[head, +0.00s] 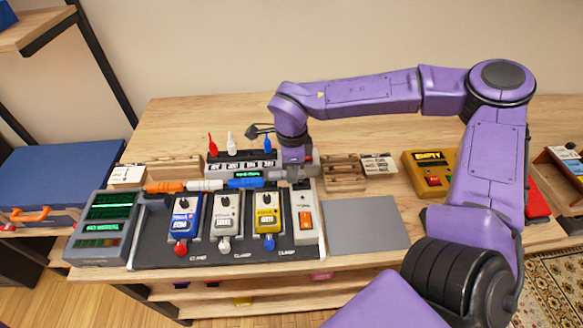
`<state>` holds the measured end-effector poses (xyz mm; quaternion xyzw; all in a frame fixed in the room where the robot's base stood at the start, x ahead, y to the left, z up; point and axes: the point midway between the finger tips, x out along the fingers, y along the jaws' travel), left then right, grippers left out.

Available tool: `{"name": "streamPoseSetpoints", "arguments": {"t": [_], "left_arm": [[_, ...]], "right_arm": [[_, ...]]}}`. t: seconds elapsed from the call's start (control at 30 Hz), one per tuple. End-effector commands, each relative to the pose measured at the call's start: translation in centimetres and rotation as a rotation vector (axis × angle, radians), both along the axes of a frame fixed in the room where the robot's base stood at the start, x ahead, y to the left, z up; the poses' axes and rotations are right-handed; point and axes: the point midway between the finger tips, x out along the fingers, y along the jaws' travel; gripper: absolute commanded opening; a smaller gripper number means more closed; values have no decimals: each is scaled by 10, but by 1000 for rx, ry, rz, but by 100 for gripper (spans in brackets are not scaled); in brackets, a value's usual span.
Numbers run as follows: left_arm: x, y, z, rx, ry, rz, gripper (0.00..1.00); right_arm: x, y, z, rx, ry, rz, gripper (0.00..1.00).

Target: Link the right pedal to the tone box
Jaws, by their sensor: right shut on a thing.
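A dark pedal board (160,245) holds a blue pedal (184,216), a light grey pedal (225,215) and, rightmost of the three, a yellow pedal (267,213). A pale box (305,218) with an orange-red button stands to the right of the yellow pedal. No readable label shows me which unit is the tone box. An orange link (164,187), a white link (205,185) and a blue link (245,182) lie in a row above the pedals. My right gripper (292,174) is at the blue link's right end, shut on it as far as I can tell; its fingertips are small here. My left gripper is out of view.
A grey unit with green screens (106,225) stands at the left. A dark rack with red, white and blue plugs (262,154) is behind the links. A grey mat (365,224) lies bare at right.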

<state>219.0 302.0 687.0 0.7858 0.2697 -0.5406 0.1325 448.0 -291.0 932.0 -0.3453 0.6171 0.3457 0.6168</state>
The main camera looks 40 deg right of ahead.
Motion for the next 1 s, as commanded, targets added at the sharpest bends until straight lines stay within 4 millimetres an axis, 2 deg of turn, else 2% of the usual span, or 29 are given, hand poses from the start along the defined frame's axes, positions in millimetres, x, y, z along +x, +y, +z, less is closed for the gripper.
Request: {"name": "streamPoseSetpoints", "arguments": {"t": [1.0], "left_arm": [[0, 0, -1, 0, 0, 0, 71]], "right_arm": [[0, 0, -11, 0, -1, 0, 0]]}}
